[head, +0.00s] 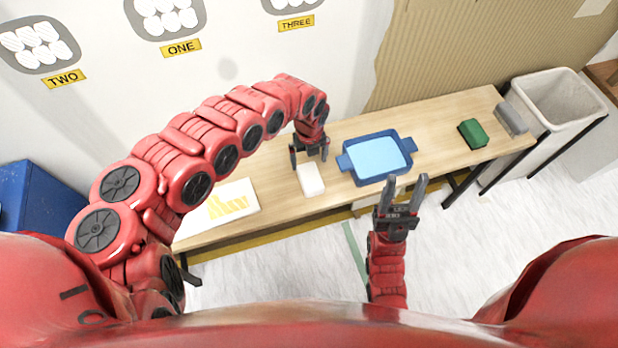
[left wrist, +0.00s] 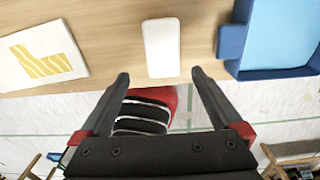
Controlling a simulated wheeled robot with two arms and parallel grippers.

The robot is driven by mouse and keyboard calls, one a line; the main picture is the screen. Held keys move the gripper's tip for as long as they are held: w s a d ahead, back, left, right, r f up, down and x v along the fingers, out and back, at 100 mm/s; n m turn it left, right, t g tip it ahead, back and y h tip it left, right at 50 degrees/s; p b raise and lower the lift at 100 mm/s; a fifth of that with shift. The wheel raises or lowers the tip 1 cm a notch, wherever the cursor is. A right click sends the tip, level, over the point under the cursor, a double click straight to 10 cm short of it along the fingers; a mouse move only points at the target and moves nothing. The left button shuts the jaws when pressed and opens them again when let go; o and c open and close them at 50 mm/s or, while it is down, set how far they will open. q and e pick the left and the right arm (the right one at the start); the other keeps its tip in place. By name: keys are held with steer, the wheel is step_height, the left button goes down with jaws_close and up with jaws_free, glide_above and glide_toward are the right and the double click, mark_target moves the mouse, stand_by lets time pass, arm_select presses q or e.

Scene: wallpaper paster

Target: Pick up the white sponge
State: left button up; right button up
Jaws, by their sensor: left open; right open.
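The white sponge (head: 311,180) lies flat on the wooden table (head: 276,197), left of the blue tray. My left gripper (head: 309,160) is over the table, just above and behind the sponge in the head view, open and empty. In the left wrist view the sponge (left wrist: 161,47) lies beyond the two open fingers (left wrist: 160,78), roughly centred between them and apart from them. My right gripper (head: 402,190) is open and empty, in front of the table below the blue tray.
A blue tray (head: 349,163) with light blue inside stands right of the sponge. A white sheet with a yellow pattern (head: 218,212) lies to the left. A green block (head: 473,133) and a grey block (head: 512,118) are at the right end, beside a white bin (head: 560,97).

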mark_target(310, 176)
arm_select(q)
step_height(310, 176, down, 7)
steer(key=shift+r, duration=0.2)
steer(key=shift+d+f, duration=0.15)
steer(key=shift+f, duration=0.45)
steer(key=f, duration=0.1)
steer(key=f+b, duration=0.2)
steer(key=f, duration=0.1)
steer(key=shift+w, duration=0.25)
steer(key=shift+c, duration=0.6)
steer(key=c, duration=1)
steer(key=shift+r, duration=0.1)
steer(key=shift+c, duration=0.2)
steer(key=shift+r, duration=0.1)
